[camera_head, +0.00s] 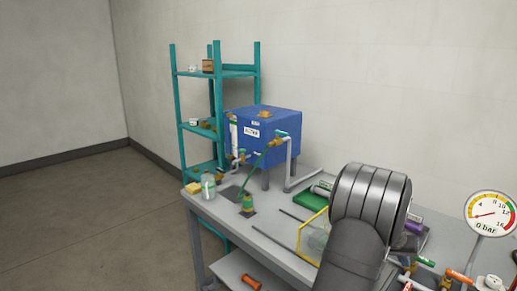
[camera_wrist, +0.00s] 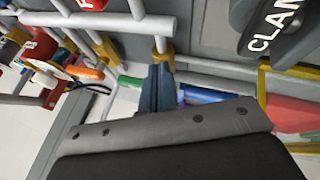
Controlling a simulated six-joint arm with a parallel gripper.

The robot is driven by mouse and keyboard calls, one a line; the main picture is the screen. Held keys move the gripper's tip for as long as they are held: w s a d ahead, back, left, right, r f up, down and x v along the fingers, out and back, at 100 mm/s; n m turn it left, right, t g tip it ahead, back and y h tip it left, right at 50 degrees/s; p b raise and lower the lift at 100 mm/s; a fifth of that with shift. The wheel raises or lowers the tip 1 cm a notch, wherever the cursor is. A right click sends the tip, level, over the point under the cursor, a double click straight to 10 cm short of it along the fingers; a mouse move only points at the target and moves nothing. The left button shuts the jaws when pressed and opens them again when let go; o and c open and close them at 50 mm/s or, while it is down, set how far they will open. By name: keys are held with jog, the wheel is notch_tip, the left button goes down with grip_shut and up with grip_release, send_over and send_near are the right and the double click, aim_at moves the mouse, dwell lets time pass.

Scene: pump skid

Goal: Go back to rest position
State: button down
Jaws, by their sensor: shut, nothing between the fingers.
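My gripper (camera_wrist: 157,72) shows in the wrist view as two dark fingers pressed together, with nothing between them. The fingertips are beside a grey pipe (camera_wrist: 120,22) and a yellow-brown fitting (camera_wrist: 163,48); I cannot tell whether they touch. In the head view my grey arm covers the right part of the workbench, and my gripper is hidden behind it.
A teal shelf (camera_head: 175,110) stands behind. A gauge (camera_head: 490,213) and valves are close at right. Open floor lies left.

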jog(key=shift+w+a+r+m+g+h, duration=0.1)
jog(key=shift+w+r+m+g+h, duration=0.1)
jog(key=shift+w+m+g+h, duration=0.5)
jog(key=shift+w+m, duration=0.25)
jog(key=shift+m, duration=0.75)
jog(key=shift+g, duration=0.3)
